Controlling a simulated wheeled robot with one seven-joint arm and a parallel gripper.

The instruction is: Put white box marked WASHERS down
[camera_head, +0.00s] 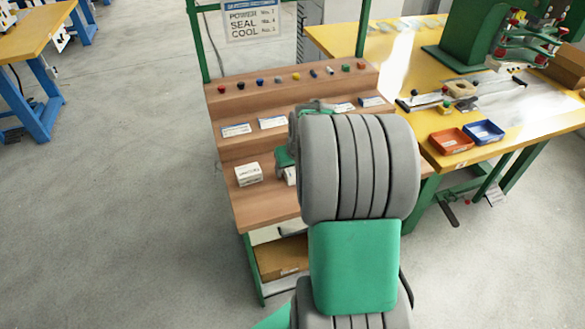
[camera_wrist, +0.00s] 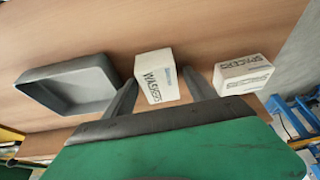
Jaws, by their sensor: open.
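The white box marked WASHERS (camera_wrist: 154,77) is in the middle of the wrist view, on or just above the wooden surface. My gripper (camera_wrist: 160,77) is open, with one dark finger on each side of the box and a visible gap at least on the right. In the head view my arm covers most of my gripper, and only a sliver of a white box (camera_head: 291,176) shows beside its green part. A white box marked SPACERS (camera_wrist: 244,73) stands to the right in the wrist view; it appears to be the box (camera_head: 248,174) at left on the bench in the head view.
A grey empty tray (camera_wrist: 68,92) lies left of the WASHERS box in the wrist view. The stepped wooden bench (camera_head: 250,205) has labels and coloured knobs on its upper steps. A yellow table (camera_head: 480,130) with a red bin (camera_head: 451,141) and a blue bin (camera_head: 483,132) adjoins at right.

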